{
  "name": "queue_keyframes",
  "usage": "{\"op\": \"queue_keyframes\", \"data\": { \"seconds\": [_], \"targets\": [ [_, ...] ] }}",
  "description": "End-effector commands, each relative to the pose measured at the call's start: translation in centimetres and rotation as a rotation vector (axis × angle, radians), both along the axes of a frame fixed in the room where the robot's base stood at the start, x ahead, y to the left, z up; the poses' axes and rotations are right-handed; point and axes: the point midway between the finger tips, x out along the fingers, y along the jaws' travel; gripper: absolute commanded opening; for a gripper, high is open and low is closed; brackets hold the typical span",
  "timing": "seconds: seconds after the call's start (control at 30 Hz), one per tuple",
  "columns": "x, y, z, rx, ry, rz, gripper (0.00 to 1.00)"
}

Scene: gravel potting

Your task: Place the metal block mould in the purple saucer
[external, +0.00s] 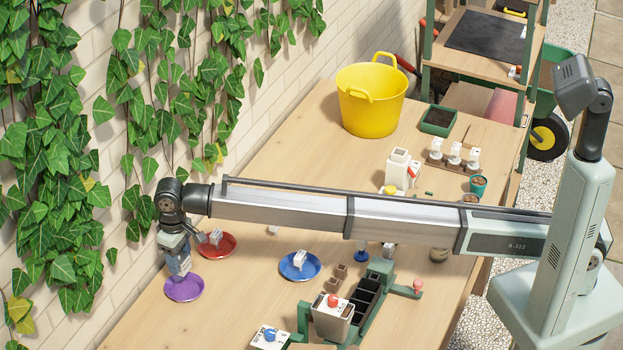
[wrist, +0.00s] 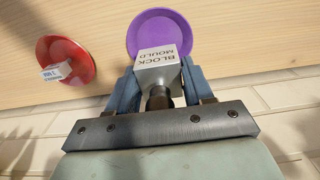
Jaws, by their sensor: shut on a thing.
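The purple saucer (external: 184,288) lies on the wooden table near the ivy-covered wall, at the lower left of the external view. My gripper (external: 180,268) is directly above it, pointing down. In the wrist view, my gripper (wrist: 170,78) is shut on the metal block mould (wrist: 158,72), a grey block with its printed label facing the camera. The purple saucer (wrist: 158,20) shows behind and beyond the block. In the external view the block is mostly hidden by the fingers. I cannot tell whether the block touches the saucer.
A red saucer (external: 232,249) with a small labelled block in it stands close by, also in the wrist view (wrist: 84,54). A blue saucer (external: 286,271) holds another block. A green-framed rack (external: 365,300) stands to the right, and a yellow tub (external: 371,112) at the back.

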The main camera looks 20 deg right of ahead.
Motion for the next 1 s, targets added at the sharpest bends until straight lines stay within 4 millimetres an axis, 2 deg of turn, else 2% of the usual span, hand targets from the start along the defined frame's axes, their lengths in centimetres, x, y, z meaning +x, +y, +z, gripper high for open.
{"op": "queue_keyframes", "data": {
  "seconds": [0.13, 0.37, 0.6, 1.0],
  "targets": [
    [0.0, -0.1, -2.6, -0.002, 0.001, -0.001, 0.14],
    [0.0, 0.0, -4.4, 0.0, 0.0, -0.002, 0.14],
    [0.0, 0.0, -7.2, 0.0, 0.0, -0.002, 0.14],
    [0.0, 0.0, -7.7, 0.0, 0.0, -0.002, 0.14]
  ]
}}
